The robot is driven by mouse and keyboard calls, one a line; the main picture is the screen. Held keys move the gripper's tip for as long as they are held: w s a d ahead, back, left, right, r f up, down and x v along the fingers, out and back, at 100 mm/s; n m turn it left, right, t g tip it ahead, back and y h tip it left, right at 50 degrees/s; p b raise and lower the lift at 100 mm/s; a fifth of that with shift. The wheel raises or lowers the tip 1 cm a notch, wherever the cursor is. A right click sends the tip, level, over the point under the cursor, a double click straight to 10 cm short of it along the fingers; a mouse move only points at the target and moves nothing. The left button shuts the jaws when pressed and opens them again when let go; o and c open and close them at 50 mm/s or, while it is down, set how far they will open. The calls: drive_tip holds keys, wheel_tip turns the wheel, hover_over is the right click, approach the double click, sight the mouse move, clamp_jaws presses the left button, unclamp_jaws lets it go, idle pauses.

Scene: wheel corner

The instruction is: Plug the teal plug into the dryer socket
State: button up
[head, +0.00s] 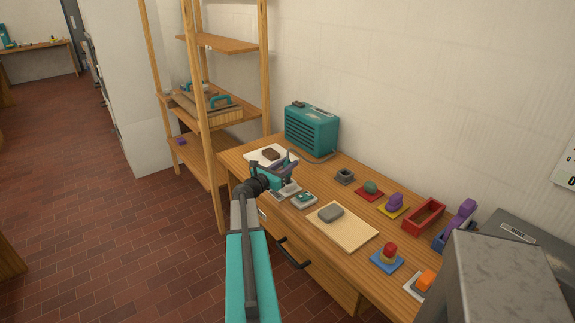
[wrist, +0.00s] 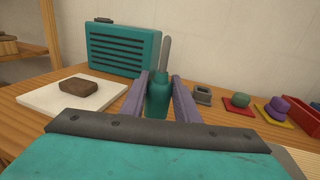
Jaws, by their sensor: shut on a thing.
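My gripper (wrist: 165,82) is shut on a teal-bodied piece (wrist: 158,98) with a flat grey tip pointing up and away. I take it to be the teal plug, though its shape is only partly clear. In the head view my gripper (head: 289,165) is above the left part of the bench. The teal slatted box (wrist: 124,49), which looks like the dryer, stands against the wall behind it, also in the head view (head: 311,131). A small grey block with a dark opening (wrist: 203,95), possibly the socket, sits right of my gripper, apart from it.
A brown lump lies on a white board (wrist: 38,98) at left. A teal item (head: 304,197) on a pale base is near my gripper. A grey lump on a cream board (head: 352,232), coloured pads and a red tray (head: 424,214) fill the right. Wooden shelves (head: 205,130) stand left.

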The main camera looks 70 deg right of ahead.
drive_tip(key=shift+f+b, duration=1)
drive_tip(key=shift+f, duration=0.45)
idle(0.3)
drive_tip(key=o, duration=1.2)
drive_tip(key=shift+c, duration=0.2)
drive_tip(key=shift+a, duration=0.1)
drive_tip(key=b+v, duration=0.2)
drive_tip(key=v, duration=1.1)
drive_tip(key=shift+a, duration=0.3)
drive_tip(key=shift+w, duration=0.15)
